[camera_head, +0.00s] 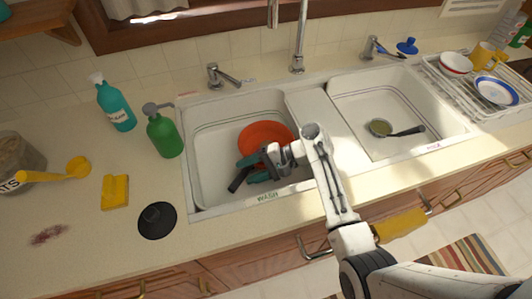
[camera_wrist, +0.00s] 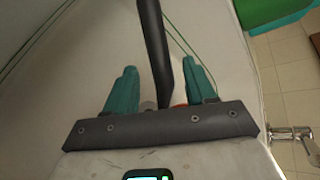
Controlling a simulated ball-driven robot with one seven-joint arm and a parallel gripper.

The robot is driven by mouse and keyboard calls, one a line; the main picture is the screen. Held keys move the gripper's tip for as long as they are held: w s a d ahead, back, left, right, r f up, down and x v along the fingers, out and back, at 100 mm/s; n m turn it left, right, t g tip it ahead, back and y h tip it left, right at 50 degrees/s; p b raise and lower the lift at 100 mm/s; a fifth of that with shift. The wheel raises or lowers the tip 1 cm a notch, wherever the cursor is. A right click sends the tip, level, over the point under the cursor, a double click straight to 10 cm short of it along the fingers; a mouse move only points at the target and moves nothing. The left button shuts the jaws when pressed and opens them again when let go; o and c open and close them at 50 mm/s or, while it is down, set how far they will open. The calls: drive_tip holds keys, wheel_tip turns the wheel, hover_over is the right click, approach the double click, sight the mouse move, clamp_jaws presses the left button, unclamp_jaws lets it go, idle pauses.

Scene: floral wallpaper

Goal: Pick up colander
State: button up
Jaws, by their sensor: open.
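An orange-red round vessel (camera_head: 265,135), which looks like the colander, lies in the left sink basin; its holes cannot be made out. My gripper (camera_head: 258,170) is down in that basin at the vessel's near side and covers part of it. In the wrist view, my gripper's teal fingers (camera_wrist: 158,85) are apart. A dark handle (camera_wrist: 155,45) runs between them, with gaps on both sides. A small orange patch (camera_wrist: 180,103) shows beside its lower end. Whether the handle belongs to the orange vessel cannot be told.
The left basin (camera_head: 205,150) has raised walls and a front rim. A strainer-like utensil (camera_head: 380,127) with a dark handle lies in the right basin (camera_head: 355,95). A green soap bottle (camera_head: 164,137) and black stopper (camera_head: 157,220) stand left of the sink. The faucet (camera_head: 299,45) rises behind.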

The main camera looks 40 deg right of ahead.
drive_tip(key=shift+c, duration=0.3)
clamp_jaws()
drive_tip(key=shift+w, duration=0.1)
idle(0.4)
